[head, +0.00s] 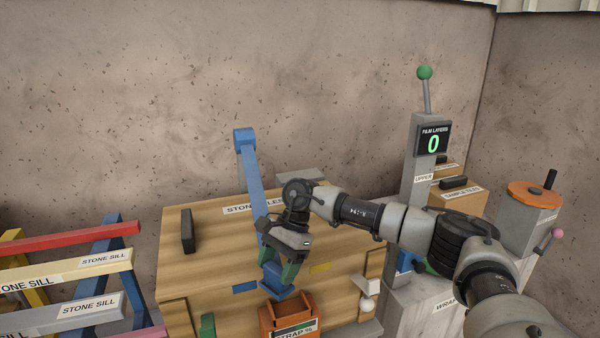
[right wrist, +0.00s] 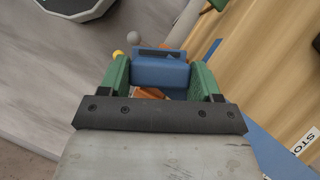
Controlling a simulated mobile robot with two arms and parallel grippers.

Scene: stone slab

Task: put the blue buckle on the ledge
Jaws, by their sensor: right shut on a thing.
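The blue buckle (right wrist: 160,73) is between the green fingers of my right gripper (right wrist: 160,80), which is shut on it. In the head view the buckle (head: 276,278) is held at the lower end of a blue strap (head: 252,185), above an orange strap box (head: 290,318). My right gripper (head: 280,268) points down there, in front of the wooden crate (head: 200,262). I cannot tell whether the buckle is joined to the strap. Which surface is the ledge is not clear; a small pale shelf (head: 362,284) projects at the crate's right side. My left gripper is not in view.
Stone sill racks (head: 80,270) with coloured bars stand at the left. A grey post (head: 423,150) with a green-knobbed lever and a display reading 0 stands at the right. Beside it are boxes (head: 462,200) and an orange-topped grey unit (head: 530,215).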

